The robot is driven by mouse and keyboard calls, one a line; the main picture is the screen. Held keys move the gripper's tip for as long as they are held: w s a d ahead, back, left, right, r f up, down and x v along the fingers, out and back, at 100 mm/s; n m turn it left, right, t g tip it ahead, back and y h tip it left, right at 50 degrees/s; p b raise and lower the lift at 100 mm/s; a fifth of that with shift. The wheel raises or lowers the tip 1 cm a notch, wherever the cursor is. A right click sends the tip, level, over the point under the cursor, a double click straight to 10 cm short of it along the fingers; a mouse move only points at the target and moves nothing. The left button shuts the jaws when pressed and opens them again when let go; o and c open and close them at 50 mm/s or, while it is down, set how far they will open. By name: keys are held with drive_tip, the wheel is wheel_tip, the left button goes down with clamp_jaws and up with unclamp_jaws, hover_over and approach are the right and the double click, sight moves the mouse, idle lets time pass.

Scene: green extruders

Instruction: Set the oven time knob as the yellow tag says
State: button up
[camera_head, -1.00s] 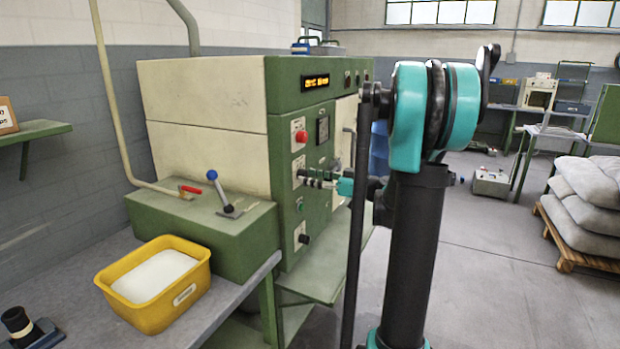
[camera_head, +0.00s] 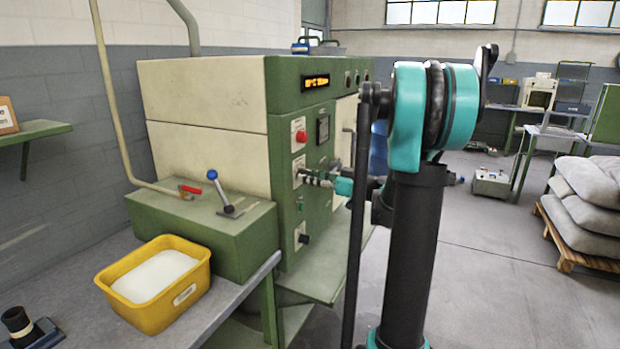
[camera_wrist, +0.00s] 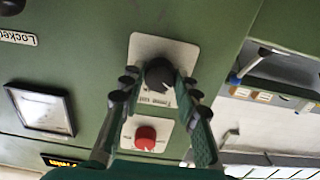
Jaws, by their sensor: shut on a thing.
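The green oven cabinet (camera_head: 282,225) stands left of centre in the head view. In the wrist view, a black knob (camera_wrist: 158,71) sits on a white plate (camera_wrist: 180,50) whose print seems to read "Timer". My gripper (camera_wrist: 158,80) is shut on this knob, one finger on each side. In the head view, my gripper (camera_head: 317,179) reaches the cabinet front and hides the knob. A light mark shows on the knob near its edge. The orange display (camera_head: 317,82) is lit but too small to read. I see no legible yellow tag.
A red button (camera_wrist: 145,138) is close beside my fingers. A square meter (camera_wrist: 42,110) and another dark knob (camera_head: 304,238) are on the same panel. A yellow bin (camera_head: 155,285) and a blue-tipped lever (camera_head: 222,190) stand left.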

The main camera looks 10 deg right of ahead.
drive_tip(key=shift+m, duration=0.3)
drive_tip(key=shift+s+m, duration=0.1)
drive_tip(key=shift+m, duration=7.3)
drive_tip(key=o, duration=1.2)
drive_tip(key=shift+c, duration=0.2)
drive_tip(key=v, duration=1.2)
